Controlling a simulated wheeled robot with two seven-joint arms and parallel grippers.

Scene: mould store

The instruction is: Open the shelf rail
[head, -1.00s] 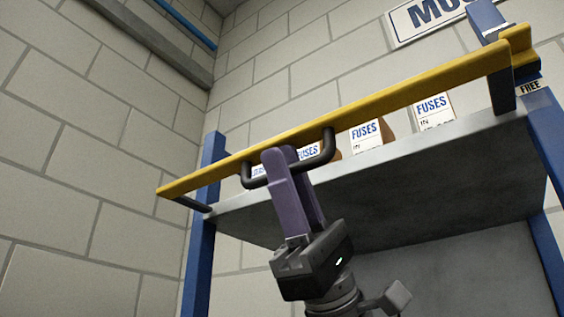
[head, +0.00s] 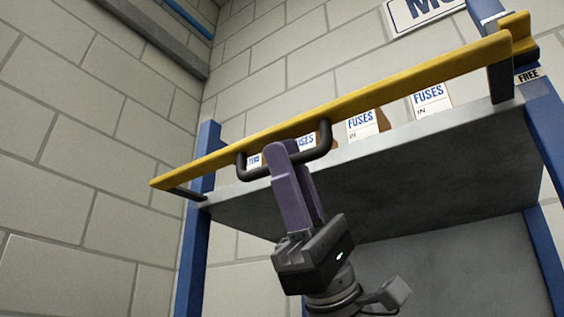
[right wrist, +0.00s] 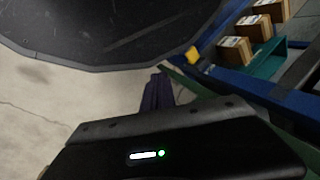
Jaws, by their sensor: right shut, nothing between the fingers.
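The shelf rail (head: 400,87) is a long yellow bar slanting across the front of the shelf, its left end lower in the picture. A black U-shaped handle (head: 325,136) hangs from it. My left gripper (head: 284,150), with purple fingers, reaches up from below to the handle. One finger is in front of the handle's bar and the other seems behind it. I cannot tell whether they clamp it. In the right wrist view my right gripper (right wrist: 157,88) is shut and empty, low in front of a dark rounded surface.
The grey shelf board (head: 400,170) stands between blue posts (head: 199,215) and carries several boxes labelled FUSES (head: 362,124). A block wall (head: 90,150) is behind and to the left. In the right wrist view, several cardboard boxes (right wrist: 234,50) sit on a low rack at right.

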